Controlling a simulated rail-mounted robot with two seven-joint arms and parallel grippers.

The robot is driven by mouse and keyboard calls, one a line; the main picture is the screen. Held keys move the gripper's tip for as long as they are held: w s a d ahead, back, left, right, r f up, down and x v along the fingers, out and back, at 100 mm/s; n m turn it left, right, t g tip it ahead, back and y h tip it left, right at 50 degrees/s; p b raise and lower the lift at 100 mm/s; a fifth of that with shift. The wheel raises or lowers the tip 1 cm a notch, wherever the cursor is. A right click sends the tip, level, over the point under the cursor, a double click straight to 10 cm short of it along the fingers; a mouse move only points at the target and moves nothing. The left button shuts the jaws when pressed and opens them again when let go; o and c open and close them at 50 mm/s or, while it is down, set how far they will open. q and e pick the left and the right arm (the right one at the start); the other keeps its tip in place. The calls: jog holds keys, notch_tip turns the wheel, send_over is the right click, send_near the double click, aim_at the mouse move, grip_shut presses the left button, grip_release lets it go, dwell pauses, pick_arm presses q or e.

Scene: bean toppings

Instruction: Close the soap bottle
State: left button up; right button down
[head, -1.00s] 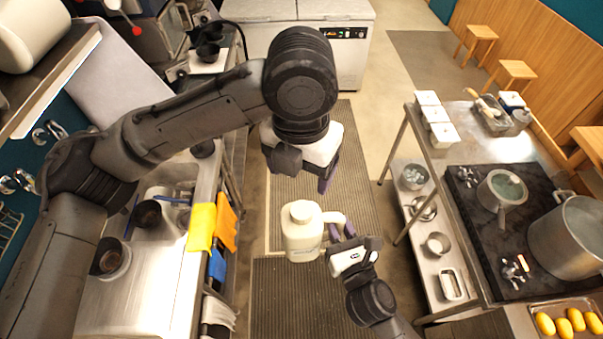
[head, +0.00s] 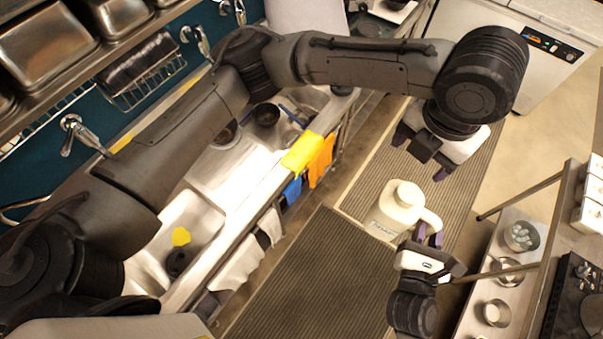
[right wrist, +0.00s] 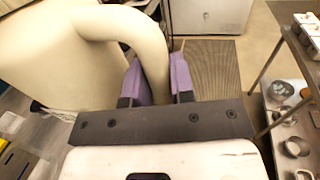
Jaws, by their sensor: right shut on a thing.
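The soap bottle is a cream-white jug (head: 393,217) with a round pale top (head: 407,195) and a side handle. It is held upright above the floor mat, left of the shelf rack. I cannot tell whether the round top is a cap or the bare neck. My right gripper (head: 430,237) is shut on the handle. In the right wrist view, the purple finger pads (right wrist: 160,82) sit on both sides of the handle (right wrist: 152,55). My left gripper (head: 421,158) is above and behind the bottle, apart from it. Its fingers are spread and nothing shows between them.
A sink counter (head: 236,180) with yellow and orange cloths (head: 303,152) runs along the left. A metal rack (head: 515,220) with bowls stands at right. A white fridge unit (head: 500,35) is at the back. The floor mat (head: 310,285) is clear.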

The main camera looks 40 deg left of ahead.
pick_arm(q)
jog(key=w+a+f+n+t, duration=0.1)
jog(key=a+f+n+t, duration=0.2)
jog(key=a+f+n, duration=0.55)
jog(key=s+d+f+n+t, duration=0.15)
jog(key=s+f+n, duration=0.35)
jog(key=f+n, duration=0.55)
jog(key=s+f+n+h, duration=0.3)
jog(key=s+f+n, duration=0.4)
jog(key=s, duration=0.1)
jog(key=s+a+f+n+g+y, duration=0.1)
jog(key=s+a+f+n, duration=0.3)
jog(key=s, duration=0.3)
jog(key=s+a+f+n+y, duration=0.1)
jog(key=s+a+f+n, duration=0.3)
jog(key=s+a, duration=0.1)
jog(key=shift+s+a+n+g+y, duration=0.2)
jog(key=shift+s+n+g+y, duration=0.2)
jog(key=shift+s, duration=0.45)
